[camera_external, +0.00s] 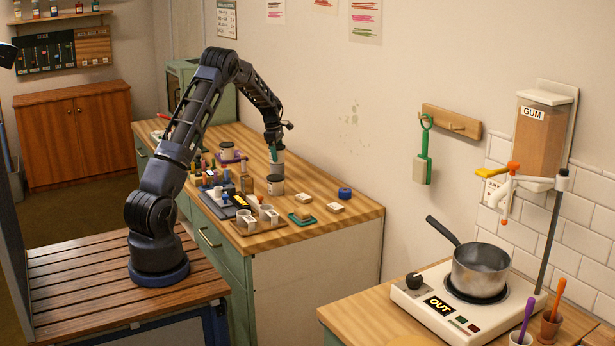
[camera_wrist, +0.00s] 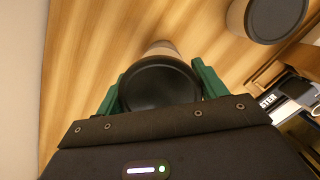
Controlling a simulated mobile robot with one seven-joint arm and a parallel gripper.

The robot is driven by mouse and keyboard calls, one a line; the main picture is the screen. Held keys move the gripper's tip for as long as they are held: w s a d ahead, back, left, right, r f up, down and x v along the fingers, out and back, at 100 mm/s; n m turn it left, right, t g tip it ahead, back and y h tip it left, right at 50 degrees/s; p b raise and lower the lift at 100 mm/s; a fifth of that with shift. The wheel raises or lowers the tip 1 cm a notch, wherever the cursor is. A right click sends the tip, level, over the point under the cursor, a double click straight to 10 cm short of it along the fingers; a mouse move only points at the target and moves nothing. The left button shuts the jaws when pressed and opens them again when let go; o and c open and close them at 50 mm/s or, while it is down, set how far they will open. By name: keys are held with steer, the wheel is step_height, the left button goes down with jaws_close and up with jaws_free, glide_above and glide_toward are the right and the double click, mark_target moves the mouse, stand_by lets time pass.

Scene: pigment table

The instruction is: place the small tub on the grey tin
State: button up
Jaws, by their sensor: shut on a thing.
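My gripper (camera_external: 276,152) points down over the wooden worktop. In the wrist view its green fingers (camera_wrist: 160,88) are closed on the sides of a small round tub with a dark top (camera_wrist: 158,82). The tub's pale side shows in the outside view (camera_external: 278,159). A short grey tin (camera_external: 276,187) with a dark lid stands upright just in front of and below the tub in the outside view. What looks like the same tin shows at the top right of the wrist view (camera_wrist: 265,18), apart from the tub. The tub's underside is hidden.
Several small bottles and a black tray (camera_external: 236,201) lie to the left.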

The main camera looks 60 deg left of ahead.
steer(key=shift+f, duration=0.1)
steer(key=o, duration=1.1)
